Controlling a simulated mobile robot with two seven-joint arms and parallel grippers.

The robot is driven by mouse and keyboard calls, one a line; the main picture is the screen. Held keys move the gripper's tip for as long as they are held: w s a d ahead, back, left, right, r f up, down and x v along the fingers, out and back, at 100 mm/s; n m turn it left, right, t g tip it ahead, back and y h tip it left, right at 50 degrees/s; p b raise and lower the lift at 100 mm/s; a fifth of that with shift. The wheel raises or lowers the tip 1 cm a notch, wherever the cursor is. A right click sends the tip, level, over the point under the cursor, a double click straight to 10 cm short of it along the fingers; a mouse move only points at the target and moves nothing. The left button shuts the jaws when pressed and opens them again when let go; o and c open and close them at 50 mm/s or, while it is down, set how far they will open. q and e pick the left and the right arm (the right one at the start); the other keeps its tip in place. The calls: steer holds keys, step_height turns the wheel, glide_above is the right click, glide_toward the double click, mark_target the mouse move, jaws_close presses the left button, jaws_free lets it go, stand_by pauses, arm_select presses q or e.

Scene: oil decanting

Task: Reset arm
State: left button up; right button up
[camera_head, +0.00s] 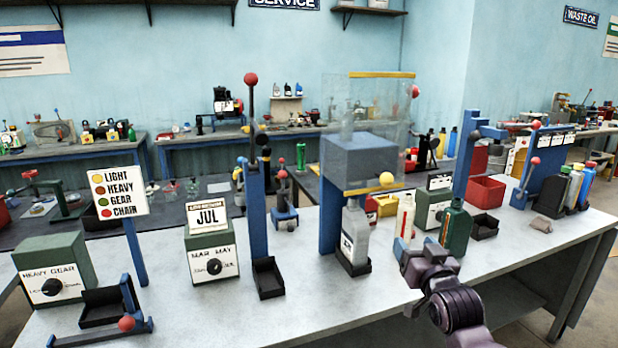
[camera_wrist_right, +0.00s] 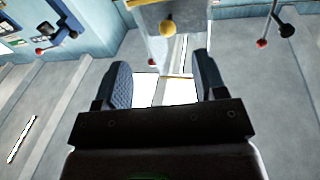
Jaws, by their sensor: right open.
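My right gripper (camera_head: 418,243) is in the head view over the front right of the bench, in front of a dark green bottle (camera_head: 456,232) and a white bottle (camera_head: 405,214). In the right wrist view its two fingers (camera_wrist_right: 162,78) are apart, with no object clearly held between them. Pale shapes show beyond the fingers; I cannot tell what they are. A grey bottle (camera_head: 355,236) stands upright on a black base under the blue stand with the clear guard (camera_head: 345,105), left of the gripper. My left gripper is not in view.
On the bench (camera_head: 330,305) are a calendar box (camera_head: 212,253), a heavy gear box (camera_head: 55,275), black trays (camera_head: 268,278) and a red bin (camera_head: 486,192). Tall blue posts with red knobs rise from the bench. The front middle of the bench is clear.

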steer(key=s+d+f+g+h, duration=0.1)
steer(key=s+d+f+g, duration=0.1)
steer(key=s+f, duration=1.3)
steer(key=s+d+f+g+h, duration=0.1)
steer(key=s+d+f+g, duration=0.2)
steer(key=s+f, duration=1.3)
steer(key=s+g, duration=0.2)
steer(key=s, duration=0.1)
steer(key=shift+f+n+h, duration=0.3)
